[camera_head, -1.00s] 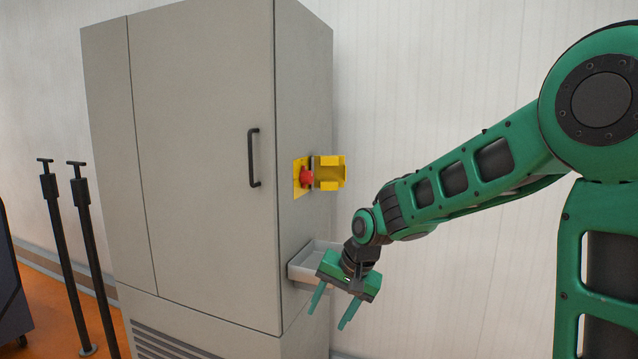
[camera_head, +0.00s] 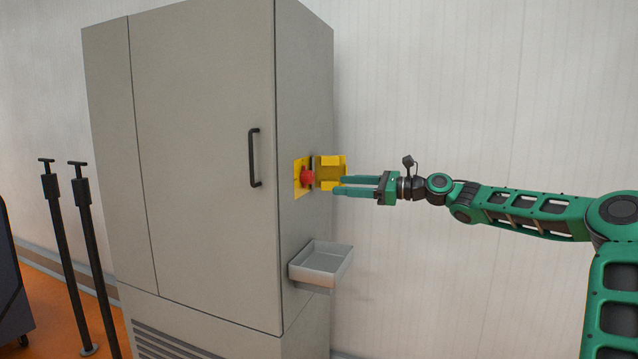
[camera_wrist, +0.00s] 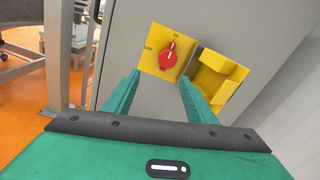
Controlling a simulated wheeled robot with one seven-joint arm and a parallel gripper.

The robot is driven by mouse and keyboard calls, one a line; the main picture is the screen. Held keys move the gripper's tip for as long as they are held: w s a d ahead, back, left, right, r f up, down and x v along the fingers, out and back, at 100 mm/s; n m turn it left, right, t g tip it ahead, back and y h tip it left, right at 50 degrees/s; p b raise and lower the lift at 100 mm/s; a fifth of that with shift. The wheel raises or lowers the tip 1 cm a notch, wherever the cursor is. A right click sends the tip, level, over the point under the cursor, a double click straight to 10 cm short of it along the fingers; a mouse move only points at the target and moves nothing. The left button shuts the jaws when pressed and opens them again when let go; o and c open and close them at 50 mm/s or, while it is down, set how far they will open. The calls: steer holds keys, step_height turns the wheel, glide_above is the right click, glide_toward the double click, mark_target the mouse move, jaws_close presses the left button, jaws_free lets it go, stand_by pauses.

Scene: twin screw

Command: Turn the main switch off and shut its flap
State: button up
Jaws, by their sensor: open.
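The main switch is a red knob (camera_head: 307,177) on a yellow plate (camera_head: 297,190) on the cabinet's right side. In the wrist view the knob (camera_wrist: 168,57) has its pointer towards the "ON" mark at the top; another mark, partly readable as "OFF", is at the left. The yellow flap (camera_head: 330,165) stands open to the right of the knob; it also shows in the wrist view (camera_wrist: 222,76). My gripper (camera_head: 338,186) is open and empty, level, with its fingers pointing at the switch. The fingertips are near the flap's lower edge; I cannot tell whether they touch it.
The grey cabinet (camera_head: 205,130) has a black door handle (camera_head: 254,157). A grey tray (camera_head: 322,262) juts out below the switch. Two black posts (camera_head: 85,250) stand at the left.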

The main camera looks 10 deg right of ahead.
mark_target(312, 177)
steer(key=shift+m+t, duration=0.3)
steer(key=x, duration=0.3)
steer(key=r+x, duration=0.1)
steer(key=x, duration=0.5)
steer(key=shift+w+r, duration=0.15)
steer(key=shift+w, duration=0.45)
steer(key=shift+c, duration=0.2)
